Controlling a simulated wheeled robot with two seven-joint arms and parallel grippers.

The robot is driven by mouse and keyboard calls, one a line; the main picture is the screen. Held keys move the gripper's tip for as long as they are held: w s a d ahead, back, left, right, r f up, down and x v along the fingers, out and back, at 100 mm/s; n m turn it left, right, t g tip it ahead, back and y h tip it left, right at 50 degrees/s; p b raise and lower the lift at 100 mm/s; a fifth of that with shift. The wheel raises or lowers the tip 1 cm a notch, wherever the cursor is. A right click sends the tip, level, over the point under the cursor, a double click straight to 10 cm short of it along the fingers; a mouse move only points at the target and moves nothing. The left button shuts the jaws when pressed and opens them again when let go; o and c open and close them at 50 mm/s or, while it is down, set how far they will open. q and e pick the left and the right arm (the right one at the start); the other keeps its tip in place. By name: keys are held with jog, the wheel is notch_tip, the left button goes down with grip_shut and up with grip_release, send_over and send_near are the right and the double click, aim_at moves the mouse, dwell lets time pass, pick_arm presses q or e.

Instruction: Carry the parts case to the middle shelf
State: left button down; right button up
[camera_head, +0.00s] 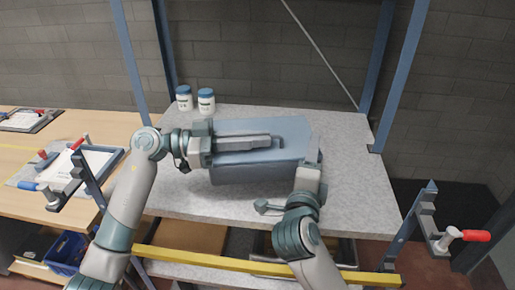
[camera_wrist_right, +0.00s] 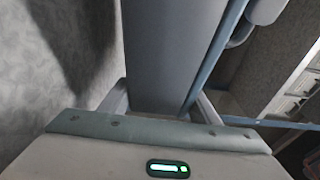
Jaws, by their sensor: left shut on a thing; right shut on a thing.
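The parts case (camera_head: 262,172) is a blue-grey box at the middle of the head view, over the light speckled shelf (camera_head: 352,178) of a rack. Whether it rests on the shelf or hangs just above it I cannot tell. My left gripper (camera_head: 268,141) reaches across its top from the left and is shut on it. My right gripper (camera_head: 312,158) is shut on its right end. In the right wrist view the case's grey wall (camera_wrist_right: 172,55) runs between the fingers of my right gripper (camera_wrist_right: 160,103). The fingertips are partly hidden.
Two white jars with blue lids (camera_head: 206,101) stand at the shelf's back left. Blue posts (camera_head: 405,70) frame the rack. A yellow bar (camera_head: 230,262) crosses its front. A wooden bench (camera_head: 100,125) with clipboards stands left. A red-handled clamp (camera_head: 465,237) sticks out at right.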

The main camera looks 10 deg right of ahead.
pick_arm(q)
jog(key=shift+f, duration=0.25)
pick_arm(e)
jog(key=shift+f, duration=0.2)
